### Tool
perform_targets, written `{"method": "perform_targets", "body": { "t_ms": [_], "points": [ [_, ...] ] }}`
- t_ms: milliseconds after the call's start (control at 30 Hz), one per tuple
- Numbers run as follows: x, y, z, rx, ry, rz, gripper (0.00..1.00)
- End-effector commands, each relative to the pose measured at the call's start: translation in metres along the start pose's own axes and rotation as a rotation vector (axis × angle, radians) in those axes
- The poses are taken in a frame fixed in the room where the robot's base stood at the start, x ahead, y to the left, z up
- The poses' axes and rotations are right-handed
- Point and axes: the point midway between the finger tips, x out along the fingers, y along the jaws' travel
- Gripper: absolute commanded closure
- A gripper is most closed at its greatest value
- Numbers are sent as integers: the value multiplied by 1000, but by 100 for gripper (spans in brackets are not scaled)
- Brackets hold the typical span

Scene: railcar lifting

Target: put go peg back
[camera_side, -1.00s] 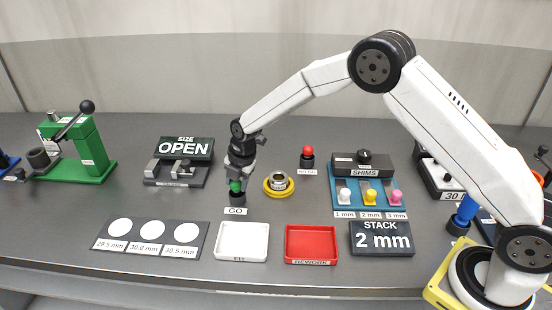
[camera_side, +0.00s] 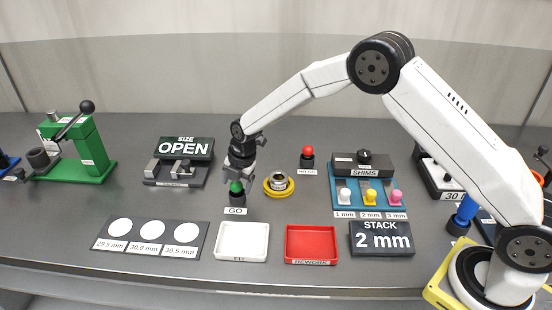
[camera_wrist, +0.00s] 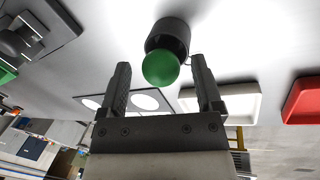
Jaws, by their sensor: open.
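The go peg (camera_side: 237,188) has a green knob and a dark body. It stands upright in the side view, just behind the GO label (camera_side: 236,211). My gripper (camera_side: 239,179) points down over it with its fingers around or just above the green knob. In the wrist view the green knob of the go peg (camera_wrist: 161,67) lies between and just beyond the fingertips of my open gripper (camera_wrist: 158,72). Gaps show on both sides of the knob. Whether the peg sits in a holder is hard to tell.
A yellow ring fixture (camera_side: 279,184) stands right of the peg. The red-knobbed NO-GO peg (camera_side: 307,157) is behind it. The white FIT tray (camera_side: 242,256) and red REWORK tray (camera_side: 311,259) lie in front. The SIZE OPEN gauge (camera_side: 179,174) is to the left.

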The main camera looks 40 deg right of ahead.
Motion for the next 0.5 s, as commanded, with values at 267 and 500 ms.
{"method": "perform_targets", "body": {
  "t_ms": [267, 500],
  "points": [
    [-19, 1, 0, 0, -1, 1, 17],
    [-51, 1, 0, 0, -2, 2, 17]
  ]
}}
